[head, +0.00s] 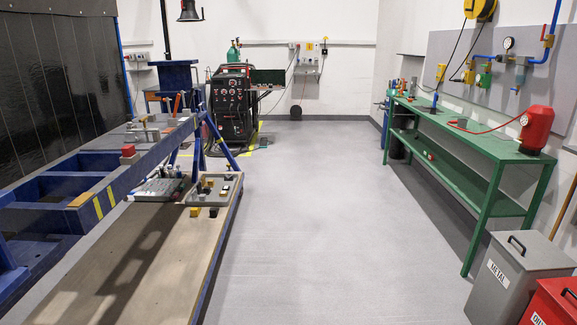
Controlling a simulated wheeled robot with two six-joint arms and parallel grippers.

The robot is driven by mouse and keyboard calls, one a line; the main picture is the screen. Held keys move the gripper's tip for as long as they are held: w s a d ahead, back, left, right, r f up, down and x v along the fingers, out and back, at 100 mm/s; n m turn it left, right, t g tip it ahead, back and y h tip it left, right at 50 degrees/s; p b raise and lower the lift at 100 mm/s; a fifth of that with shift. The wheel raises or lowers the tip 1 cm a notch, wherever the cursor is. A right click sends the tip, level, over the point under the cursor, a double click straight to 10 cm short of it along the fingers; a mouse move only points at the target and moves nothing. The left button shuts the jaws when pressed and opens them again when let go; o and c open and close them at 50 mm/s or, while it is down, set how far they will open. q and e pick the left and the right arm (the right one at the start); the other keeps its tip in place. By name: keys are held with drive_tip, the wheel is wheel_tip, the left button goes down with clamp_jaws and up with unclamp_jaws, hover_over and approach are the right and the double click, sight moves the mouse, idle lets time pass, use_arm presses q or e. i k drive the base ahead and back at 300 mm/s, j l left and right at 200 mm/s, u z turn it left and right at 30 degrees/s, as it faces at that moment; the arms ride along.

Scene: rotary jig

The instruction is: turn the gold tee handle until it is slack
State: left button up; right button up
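I cannot make out a gold tee handle for certain in the head view. A long blue steel frame (118,188) runs along the left, with small metal fixtures (142,133) on its far part, too small to tell apart. A grey tray (214,196) with small gold, red and dark pieces sits on the wooden bench top (135,255). A gold-coloured block (81,199) lies on the near part of the blue frame. Neither of my grippers is in view.
The grey floor (310,215) is clear down the middle. A green workbench (478,140) with a red tank (536,128) stands along the right wall. A grey metal bin (518,275) and a red bin (553,303) stand at the near right. A black welding machine (233,105) stands at the back.

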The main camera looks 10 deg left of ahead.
sight(143, 120)
drive_tip(key=i+l+u, duration=0.1)
drive_tip(key=i+u, duration=0.35)
drive_tip(key=i, duration=1.2)
drive_tip(key=i+u, duration=0.35)
drive_tip(key=i+l+u, duration=0.1)
drive_tip(key=i+u, duration=0.25)
drive_tip(key=i+l+u, duration=0.15)
drive_tip(key=i+u, duration=0.2)
